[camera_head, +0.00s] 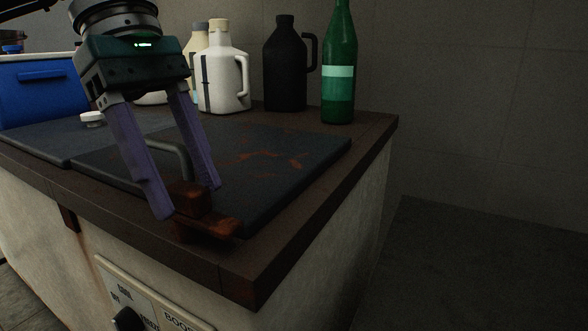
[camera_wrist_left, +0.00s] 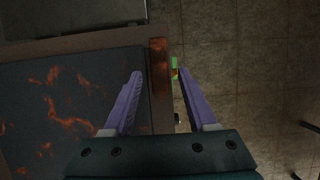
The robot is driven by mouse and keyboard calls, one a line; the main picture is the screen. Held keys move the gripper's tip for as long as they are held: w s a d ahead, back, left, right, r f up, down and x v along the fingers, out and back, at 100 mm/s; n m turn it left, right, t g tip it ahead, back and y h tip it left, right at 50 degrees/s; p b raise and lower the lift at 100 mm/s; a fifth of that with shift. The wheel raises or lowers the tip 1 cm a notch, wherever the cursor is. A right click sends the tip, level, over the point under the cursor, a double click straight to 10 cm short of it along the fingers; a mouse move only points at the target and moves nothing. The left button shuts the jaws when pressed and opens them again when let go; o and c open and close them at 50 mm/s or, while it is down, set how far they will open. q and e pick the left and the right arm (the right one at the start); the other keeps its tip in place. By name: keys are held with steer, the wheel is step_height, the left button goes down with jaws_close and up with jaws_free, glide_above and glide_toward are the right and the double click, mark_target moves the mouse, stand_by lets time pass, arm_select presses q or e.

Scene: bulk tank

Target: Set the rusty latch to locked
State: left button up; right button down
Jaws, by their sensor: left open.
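The rusty latch (camera_head: 214,226) is a reddish-brown block with a flat arm, at the front edge of the tank top beside the dark, rust-stained lid (camera_head: 285,170). In the left wrist view the latch (camera_wrist_left: 160,78) is a narrow rusty bar running along the lid's edge. My left gripper (camera_head: 188,200) is open, with its purple fingers pointing down on either side of the latch. In the left wrist view its fingertips (camera_wrist_left: 157,74) have the bar between them, with gaps. I cannot tell whether either finger touches it. My right gripper is in neither view.
A curved handle (camera_head: 178,152) rises from the lid behind my fingers. A green bottle (camera_head: 339,85), a black jug (camera_head: 286,70) and a white jug (camera_head: 222,80) stand at the back. A blue box (camera_head: 45,92) is at left. A control panel (camera_head: 140,300) is on the front.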

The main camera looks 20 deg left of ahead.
arm_select(q)
steer(key=shift+c, duration=0.2)
jaws_close()
stand_by(0.4)
